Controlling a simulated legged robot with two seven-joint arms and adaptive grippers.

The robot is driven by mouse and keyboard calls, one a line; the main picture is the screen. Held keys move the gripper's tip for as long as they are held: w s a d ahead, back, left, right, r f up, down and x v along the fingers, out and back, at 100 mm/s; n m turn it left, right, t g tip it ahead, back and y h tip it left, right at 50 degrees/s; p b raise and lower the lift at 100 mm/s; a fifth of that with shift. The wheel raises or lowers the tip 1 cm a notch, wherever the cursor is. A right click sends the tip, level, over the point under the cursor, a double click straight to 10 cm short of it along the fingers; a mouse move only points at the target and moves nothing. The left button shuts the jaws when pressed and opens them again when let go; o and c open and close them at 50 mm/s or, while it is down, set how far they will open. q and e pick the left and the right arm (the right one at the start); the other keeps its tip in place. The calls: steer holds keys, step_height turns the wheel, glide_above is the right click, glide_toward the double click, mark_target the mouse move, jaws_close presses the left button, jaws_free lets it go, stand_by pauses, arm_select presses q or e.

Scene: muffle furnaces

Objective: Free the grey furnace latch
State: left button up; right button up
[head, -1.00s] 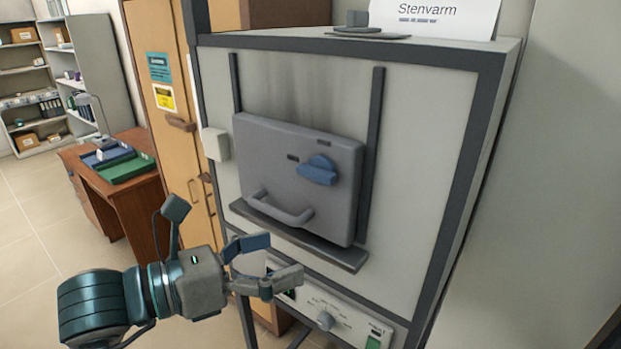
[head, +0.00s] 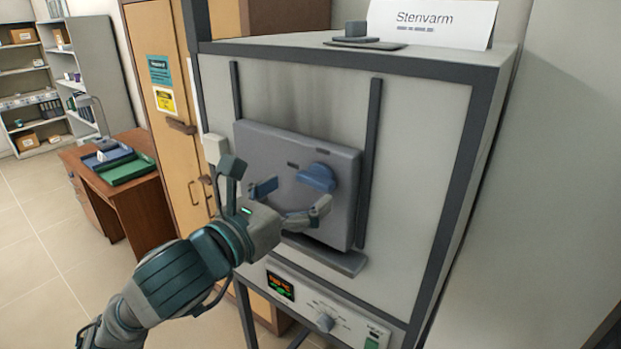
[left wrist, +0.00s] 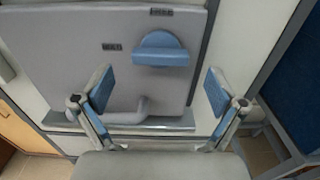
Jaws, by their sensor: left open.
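The grey furnace door (head: 338,215) is closed on the front of the light grey furnace. Its blue latch knob (head: 317,177) sits right of the door's middle, with small dark label plates beside and above it. In the left wrist view the blue latch (left wrist: 160,50) lies beyond and between my fingers. My left gripper (head: 292,196) is open and empty in front of the door, just below and left of the latch. It also shows in the left wrist view (left wrist: 158,90). The door handle (left wrist: 130,113) is mostly hidden behind the gripper in the head view. My right gripper is not in view.
A ledge (head: 325,254) runs under the door, between two dark vertical rails. Below is a control panel (head: 325,312) with a lit display and dial. A Stenvarm card (head: 432,22) stands on top. A desk (head: 122,180) and cabinet are at left.

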mark_target(311, 183)
arm_select(q)
steer(key=shift+x, duration=1.85)
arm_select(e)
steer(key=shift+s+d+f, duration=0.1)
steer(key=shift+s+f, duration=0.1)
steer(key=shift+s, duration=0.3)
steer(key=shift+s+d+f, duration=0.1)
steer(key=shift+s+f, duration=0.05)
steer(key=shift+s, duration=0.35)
arm_select(q)
steer(key=c, duration=1.1)
steer(key=shift+c, duration=0.2)
